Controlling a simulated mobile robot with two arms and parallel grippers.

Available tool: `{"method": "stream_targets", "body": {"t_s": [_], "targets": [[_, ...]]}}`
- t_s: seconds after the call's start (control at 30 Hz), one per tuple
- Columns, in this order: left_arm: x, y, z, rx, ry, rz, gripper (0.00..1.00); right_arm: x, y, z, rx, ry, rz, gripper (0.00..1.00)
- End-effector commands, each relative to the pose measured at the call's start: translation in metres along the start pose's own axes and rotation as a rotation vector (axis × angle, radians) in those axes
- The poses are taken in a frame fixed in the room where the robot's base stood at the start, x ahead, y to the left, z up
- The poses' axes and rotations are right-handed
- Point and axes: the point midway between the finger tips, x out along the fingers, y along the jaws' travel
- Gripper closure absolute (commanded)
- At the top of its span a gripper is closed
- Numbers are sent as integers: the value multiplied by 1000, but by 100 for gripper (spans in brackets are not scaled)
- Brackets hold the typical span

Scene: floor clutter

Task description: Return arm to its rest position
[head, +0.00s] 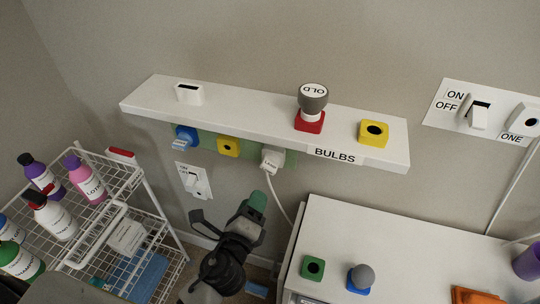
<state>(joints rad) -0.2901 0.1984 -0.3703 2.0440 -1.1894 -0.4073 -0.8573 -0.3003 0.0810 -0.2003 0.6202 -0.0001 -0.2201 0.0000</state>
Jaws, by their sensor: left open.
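My left gripper (229,215) is open and empty. Its two fingers are spread apart, one green-tipped, in front of the wall below the white shelf (240,112). The gripper is left of the white cabinet top (400,245) and right of the wire rack (165,225). No object is between its fingers. My right gripper is not in view.
The shelf, labelled BULBS, carries a white holder (189,93), a bulb marked OLD (313,96) in a red socket (309,121) and a yellow socket (373,132). Plugs hang below. Bottles stand in the rack. A green socket (313,267) sits on the cabinet.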

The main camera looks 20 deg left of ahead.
Motion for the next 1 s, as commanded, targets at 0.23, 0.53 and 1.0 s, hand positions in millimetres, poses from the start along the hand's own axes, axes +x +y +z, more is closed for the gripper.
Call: {"method": "stream_targets", "body": {"t_s": [0.23,0.53,1.0], "targets": [[1,16,-8,-36,22,39,55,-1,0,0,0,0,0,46],[-33,186,-82,-490,131,505,55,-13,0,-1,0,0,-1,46],[-277,405,-158,-1340,-397,1373,55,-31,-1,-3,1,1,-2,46]]}}
